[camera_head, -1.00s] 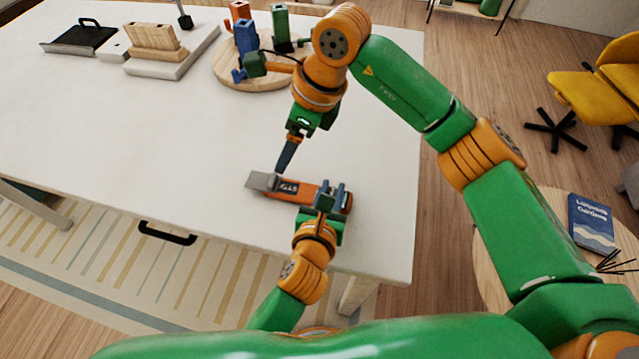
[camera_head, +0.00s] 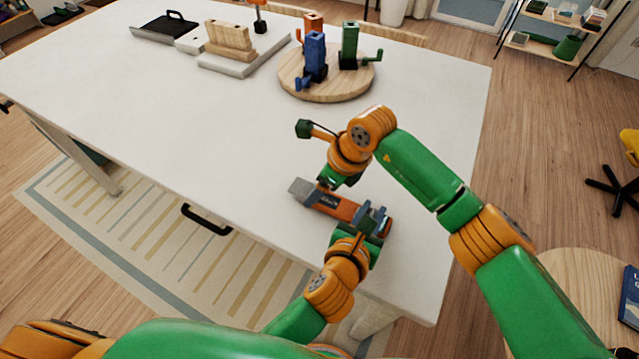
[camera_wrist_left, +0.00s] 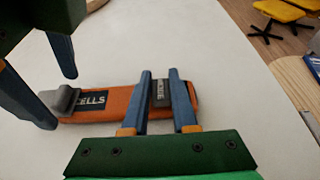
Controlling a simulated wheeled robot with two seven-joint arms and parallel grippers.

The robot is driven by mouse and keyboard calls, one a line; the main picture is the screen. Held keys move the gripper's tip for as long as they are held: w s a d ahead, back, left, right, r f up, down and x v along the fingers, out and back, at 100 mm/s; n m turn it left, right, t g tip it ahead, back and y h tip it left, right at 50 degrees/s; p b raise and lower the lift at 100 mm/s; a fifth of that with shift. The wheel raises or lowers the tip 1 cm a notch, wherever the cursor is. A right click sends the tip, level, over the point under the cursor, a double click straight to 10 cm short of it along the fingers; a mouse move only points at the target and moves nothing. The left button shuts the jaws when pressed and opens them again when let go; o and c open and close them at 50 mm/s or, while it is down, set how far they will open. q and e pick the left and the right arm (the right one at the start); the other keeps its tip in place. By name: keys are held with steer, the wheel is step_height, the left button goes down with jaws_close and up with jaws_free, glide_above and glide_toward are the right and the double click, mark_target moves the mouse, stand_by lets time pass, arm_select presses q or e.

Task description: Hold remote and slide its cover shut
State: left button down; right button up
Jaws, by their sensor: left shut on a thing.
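The remote lies on the white table near its front right corner. Its orange body (camera_head: 346,210) has a grey cover (camera_head: 301,189) at the left end. In the left wrist view, a dark panel marked "CELLS" (camera_wrist_left: 92,100) shows on the orange body (camera_wrist_left: 120,103) beside the cover (camera_wrist_left: 63,99). My left gripper (camera_head: 373,218) is shut on the remote's right part, its blue fingers (camera_wrist_left: 165,75) across the body. My right gripper (camera_wrist_left: 62,101) is open, its fingers apart near the cover end. In the head view its fingertips are mostly hidden by its own wrist.
A round wooden board (camera_head: 328,89) with blue, orange and green pieces stands farther back. A pale slab (camera_head: 250,62) with a wooden block (camera_head: 230,40) and a black tray (camera_head: 165,29) are at the back left. The table left of the remote is clear.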

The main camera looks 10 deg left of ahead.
jaws_close()
